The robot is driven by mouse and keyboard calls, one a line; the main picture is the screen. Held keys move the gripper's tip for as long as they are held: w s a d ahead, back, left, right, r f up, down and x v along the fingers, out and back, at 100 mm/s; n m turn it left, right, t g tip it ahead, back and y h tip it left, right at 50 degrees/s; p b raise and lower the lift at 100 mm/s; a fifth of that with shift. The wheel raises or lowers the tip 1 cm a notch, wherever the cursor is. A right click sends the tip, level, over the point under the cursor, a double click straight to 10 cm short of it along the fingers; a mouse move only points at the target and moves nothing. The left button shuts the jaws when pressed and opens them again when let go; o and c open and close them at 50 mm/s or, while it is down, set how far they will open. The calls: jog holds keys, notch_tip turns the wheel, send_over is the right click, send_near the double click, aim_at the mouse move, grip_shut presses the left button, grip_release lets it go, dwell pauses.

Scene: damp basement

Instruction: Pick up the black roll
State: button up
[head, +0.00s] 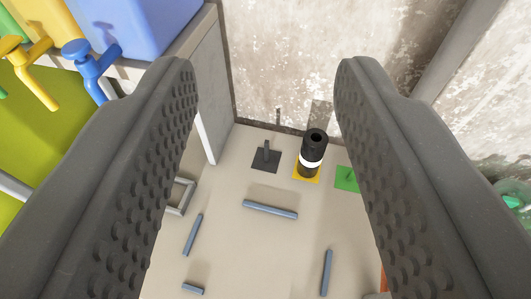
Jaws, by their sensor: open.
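The black roll (314,146) stands upright on a yellow square (306,180) on the floor, near the base of the wall. It has a white band around its lower part and a dark hole in its top. My gripper (262,80) is open, with one large grey finger on each side of the picture. The roll shows in the gap between the fingers, closer to the right one, farther off and below. Nothing is between the fingers.
A dark square with a peg (266,157) is left of the roll, and a green square (346,179) is right of it. Several blue-grey bars (270,209) lie on the floor in front. Blue (135,25) and yellow containers with taps stand upper left.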

aim_at(314, 140)
jog(key=shift+o, duration=0.2)
